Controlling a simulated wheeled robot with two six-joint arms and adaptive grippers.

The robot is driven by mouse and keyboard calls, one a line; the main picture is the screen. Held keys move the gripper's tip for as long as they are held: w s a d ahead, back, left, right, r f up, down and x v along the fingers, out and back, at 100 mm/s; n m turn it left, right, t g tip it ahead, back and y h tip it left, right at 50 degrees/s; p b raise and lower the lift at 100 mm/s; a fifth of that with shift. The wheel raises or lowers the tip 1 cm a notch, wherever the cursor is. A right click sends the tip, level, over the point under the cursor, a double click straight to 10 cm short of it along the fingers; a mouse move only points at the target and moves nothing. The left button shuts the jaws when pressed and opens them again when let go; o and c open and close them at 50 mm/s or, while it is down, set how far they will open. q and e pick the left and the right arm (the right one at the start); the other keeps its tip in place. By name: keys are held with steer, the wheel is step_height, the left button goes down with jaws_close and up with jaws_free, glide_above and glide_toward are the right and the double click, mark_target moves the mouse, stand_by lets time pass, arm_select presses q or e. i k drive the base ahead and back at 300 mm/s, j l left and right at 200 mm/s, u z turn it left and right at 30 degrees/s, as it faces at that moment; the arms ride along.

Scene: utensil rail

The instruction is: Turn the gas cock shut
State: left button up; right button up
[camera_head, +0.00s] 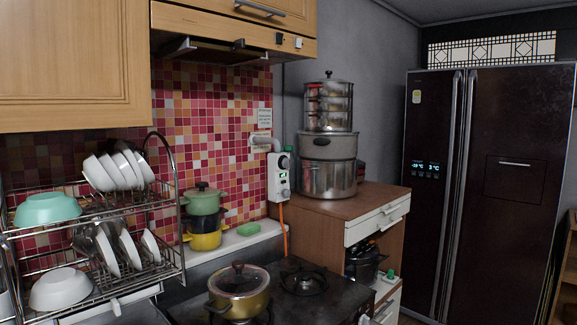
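The gas cock is a white box (279,175) on the tiled wall, above and behind the stove, left of the steel pots. It has a dark round part and a green part on its front, a grey pipe (264,141) at its top and an orange hose (284,230) running down from it. The position of its handle is too small to tell. Neither of my grippers shows in the head view.
A stove (320,289) with a lidded gold pot (239,290) is below the box. A dish rack (103,209) with bowls and plates stands at left. Steel pots (327,178) stand on the wooden cabinet (340,213). A range hood (228,47) hangs above. A dark fridge (490,180) stands right.

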mark_target(286, 162)
steer(key=i+l, duration=0.2)
steer(key=l, duration=0.15)
steer(key=i+l+u, duration=0.1)
steer(key=l, duration=0.25)
steer(key=i+l, duration=0.2)
steer(key=l, duration=0.15)
steer(key=i+l+u, duration=0.1)
steer(key=l, duration=0.3)
steer(key=i+l, duration=0.25)
steer(key=i+l+u, duration=0.1)
steer(key=l, duration=0.4)
steer(key=i+l, duration=0.2)
steer(key=l, duration=0.15)
